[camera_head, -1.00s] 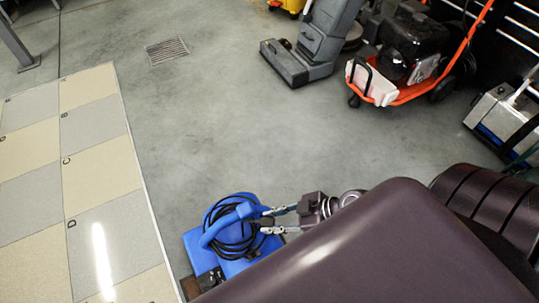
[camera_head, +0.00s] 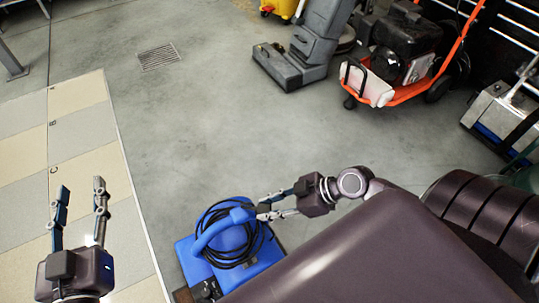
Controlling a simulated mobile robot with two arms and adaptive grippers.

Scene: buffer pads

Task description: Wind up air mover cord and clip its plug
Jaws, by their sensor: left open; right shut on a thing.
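The blue air mover (camera_head: 262,262) stands on the floor at the bottom centre, partly hidden by my own body. Its black cord (camera_head: 228,262) lies in loops around the blue handle (camera_head: 208,235). My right gripper (camera_head: 264,209) is at the handle's upper right end. It is shut on a small black piece at the cord, which looks like the plug but is too small to be sure. My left gripper (camera_head: 80,187) is open and empty at the lower left, over the checkered pads, apart from the air mover.
Lettered beige and grey pads (camera_head: 90,130) cover the left floor. A grey floor machine (camera_head: 290,65), an orange-framed machine (camera_head: 400,90) and a metal box (camera_head: 497,112) stand at the back and right. The concrete floor (camera_head: 220,130) between is clear, with a drain grate (camera_head: 159,56).

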